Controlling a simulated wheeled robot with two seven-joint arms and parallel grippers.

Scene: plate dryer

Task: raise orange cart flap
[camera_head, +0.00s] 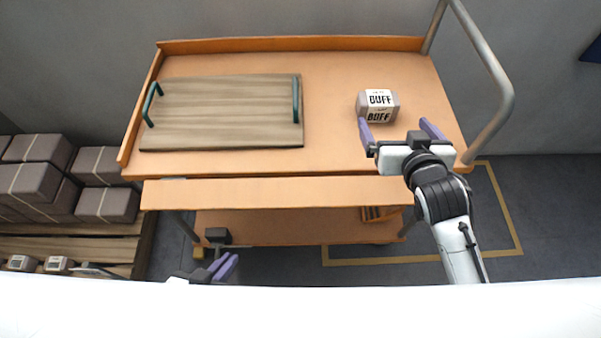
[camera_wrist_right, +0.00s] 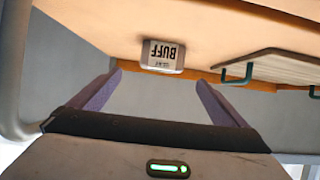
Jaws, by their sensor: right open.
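The orange cart (camera_head: 340,150) stands in front of me, with raised edges along its back and left side. Its flap (camera_head: 280,193) is a long orange panel along the near edge, lowered below the cart top. My right gripper (camera_head: 397,127) is open and empty over the near right part of the cart top. Its two purple fingers also show apart in the right wrist view (camera_wrist_right: 159,80). My left gripper (camera_head: 222,268) is low at the near left, below the flap; its fingers are partly hidden, so its opening is unclear.
A grey BUFF box (camera_head: 377,104) sits on the cart just beyond my right gripper; it also shows in the wrist view (camera_wrist_right: 162,56). A wooden tray (camera_head: 225,110) with green handles lies at left. A grey rail (camera_head: 490,70) bounds the right side. Wrapped boxes (camera_head: 105,203) are stacked at left.

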